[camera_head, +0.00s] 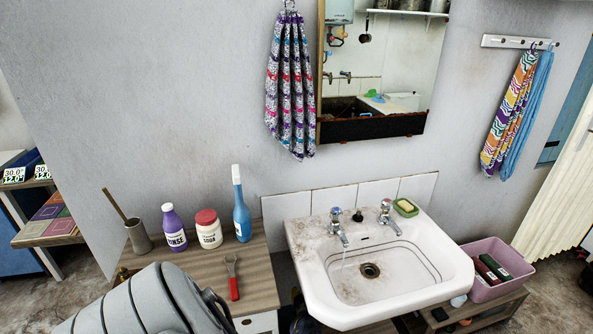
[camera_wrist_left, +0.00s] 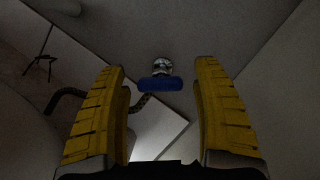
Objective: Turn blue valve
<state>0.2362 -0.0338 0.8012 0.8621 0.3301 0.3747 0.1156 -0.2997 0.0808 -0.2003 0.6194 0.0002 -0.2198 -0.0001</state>
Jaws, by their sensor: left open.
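The blue valve (camera_wrist_left: 160,85) shows in the left wrist view as a short blue handle on a shiny metal fitting. It lies ahead of my left gripper (camera_wrist_left: 161,67), seen in the gap between its two yellow fingers. The fingers are spread open and nothing is gripped; I cannot tell the exact distance to the handle. In the head view my grey left arm comes in at the bottom left, and its fingers are hidden there. I do not make out this valve in the head view. My right gripper is in neither view.
A white washbasin (camera_head: 448,270) with running water stands right of my left arm. A wooden cabinet top (camera_head: 262,262) holds bottles, a jar and a red wrench (camera_head: 232,277). A pink bin (camera_head: 510,262) is at the right. A dark hose (camera_wrist_left: 65,97) shows left of the valve.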

